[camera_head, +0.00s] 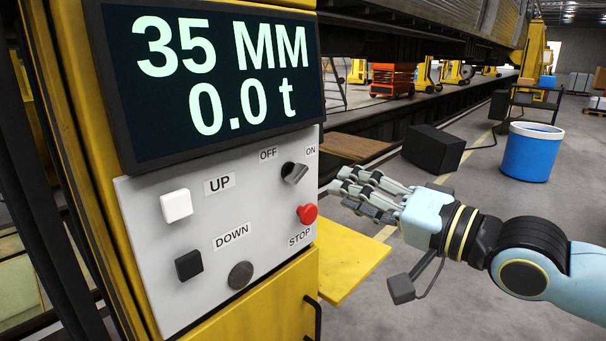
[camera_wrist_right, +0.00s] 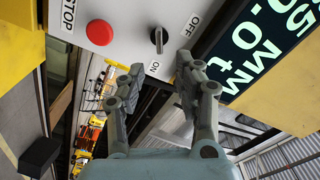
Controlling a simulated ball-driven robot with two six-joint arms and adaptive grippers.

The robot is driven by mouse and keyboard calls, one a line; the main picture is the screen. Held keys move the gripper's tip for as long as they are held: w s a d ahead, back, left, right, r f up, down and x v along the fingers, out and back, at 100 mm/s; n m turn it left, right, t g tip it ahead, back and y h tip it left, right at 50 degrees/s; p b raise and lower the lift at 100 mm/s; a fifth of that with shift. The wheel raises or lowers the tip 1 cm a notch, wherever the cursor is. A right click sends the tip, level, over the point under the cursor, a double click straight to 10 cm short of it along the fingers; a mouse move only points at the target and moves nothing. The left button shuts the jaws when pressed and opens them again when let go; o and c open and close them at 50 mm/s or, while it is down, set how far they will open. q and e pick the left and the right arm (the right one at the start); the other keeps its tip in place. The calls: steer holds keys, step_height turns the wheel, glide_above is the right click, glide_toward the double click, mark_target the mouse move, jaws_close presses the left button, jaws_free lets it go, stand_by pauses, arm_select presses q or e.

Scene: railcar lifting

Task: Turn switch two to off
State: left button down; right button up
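A black rotary switch (camera_head: 294,172) sits on the light grey panel (camera_head: 150,235), between an OFF label (camera_head: 268,153) and an ON label (camera_head: 310,150). Its bar slants up and right, toward ON. In the right wrist view the switch (camera_wrist_right: 158,40) shows its bar lined up with the ON label. No number for the switch shows. My right gripper (camera_head: 350,190) is right of the panel, open and empty, apart from the switch. In the right wrist view its fingers (camera_wrist_right: 160,72) stand apart, below the switch in the picture. My left gripper is not in view.
A red STOP button (camera_head: 307,214) is just below the switch. White UP (camera_head: 176,205) and black DOWN (camera_head: 188,265) buttons are at left. The display (camera_head: 215,75) above reads 35 MM, 0.0 t. A yellow shelf (camera_head: 345,260) juts out at right. A blue bin (camera_head: 531,152) stands farther back.

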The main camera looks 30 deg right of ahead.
mark_target(301, 177)
steer(key=b+x, duration=0.2)
steer(key=x, duration=0.1)
steer(key=b+x, duration=0.1)
steer(key=b, duration=0.1)
steer(key=shift+w+a+f, duration=0.2)
steer(key=shift+w+f, duration=0.1)
steer(key=shift+f, duration=0.05)
steer(key=x, duration=0.2)
steer(key=b+x, duration=0.1)
steer(key=x, duration=0.1)
steer(key=shift+r, duration=0.25)
steer(key=shift+w+a, duration=0.2)
steer(key=shift+w, duration=0.4)
jaws_close()
